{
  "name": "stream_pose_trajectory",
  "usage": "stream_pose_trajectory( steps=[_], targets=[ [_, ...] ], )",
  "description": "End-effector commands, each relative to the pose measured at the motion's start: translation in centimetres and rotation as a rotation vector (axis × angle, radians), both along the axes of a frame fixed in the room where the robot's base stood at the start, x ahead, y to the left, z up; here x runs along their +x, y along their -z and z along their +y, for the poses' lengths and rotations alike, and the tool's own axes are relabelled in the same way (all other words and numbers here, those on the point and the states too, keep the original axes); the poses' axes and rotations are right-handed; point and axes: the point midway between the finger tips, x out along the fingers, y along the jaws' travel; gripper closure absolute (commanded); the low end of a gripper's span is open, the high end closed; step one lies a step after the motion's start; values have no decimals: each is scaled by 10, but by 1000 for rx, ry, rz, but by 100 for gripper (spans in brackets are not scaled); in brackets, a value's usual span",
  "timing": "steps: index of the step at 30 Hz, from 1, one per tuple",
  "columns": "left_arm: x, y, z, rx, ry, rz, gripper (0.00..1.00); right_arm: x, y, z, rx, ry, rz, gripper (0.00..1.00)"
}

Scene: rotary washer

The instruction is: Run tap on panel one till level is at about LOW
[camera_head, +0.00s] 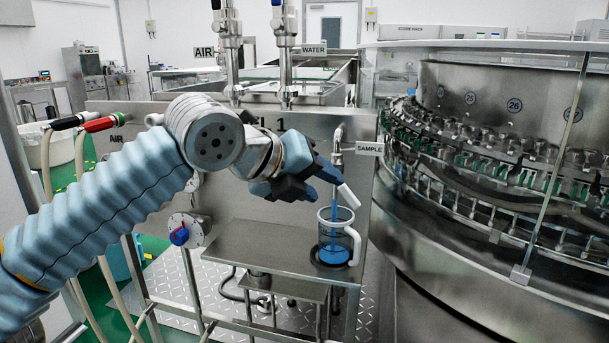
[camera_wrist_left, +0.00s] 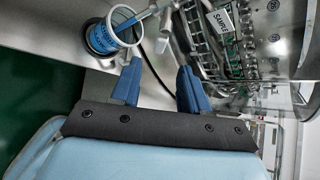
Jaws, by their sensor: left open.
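The tap (camera_head: 338,140) with a SAMPLE sign (camera_head: 369,149) stands on the right of the steel panel (camera_head: 300,215). A blue stream runs down below it into a clear beaker (camera_head: 323,226) with a white handle. The beaker also shows in the left wrist view (camera_wrist_left: 121,22). A pale lever-like piece (camera_head: 349,196) is by the stream. My left gripper (camera_head: 324,183) is open, close to the tap and above the beaker; touching cannot be told. My right gripper is out of view.
The beaker stands on a steel shelf (camera_head: 250,250). A large round washer (camera_head: 490,200) with a clear guard fills the right. Two upright valves with AIR (camera_head: 204,52) and WATER (camera_head: 313,49) signs stand behind my arm. Hoses hang at left.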

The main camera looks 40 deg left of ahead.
Motion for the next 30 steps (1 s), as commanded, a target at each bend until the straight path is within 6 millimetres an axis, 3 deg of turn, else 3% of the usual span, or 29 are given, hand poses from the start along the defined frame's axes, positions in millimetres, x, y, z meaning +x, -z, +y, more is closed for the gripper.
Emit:
stream_pose_trajectory(
  steps=[3, 9, 30],
  targets=[
    [-17, -12, 2, 0, -1, -2, 55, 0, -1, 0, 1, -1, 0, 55],
    [-31, -20, 2, 1, 1, 0, 55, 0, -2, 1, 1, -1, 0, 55],
    [-31, -20, 2, 1, 0, 1, 55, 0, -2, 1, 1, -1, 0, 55]
  ],
)
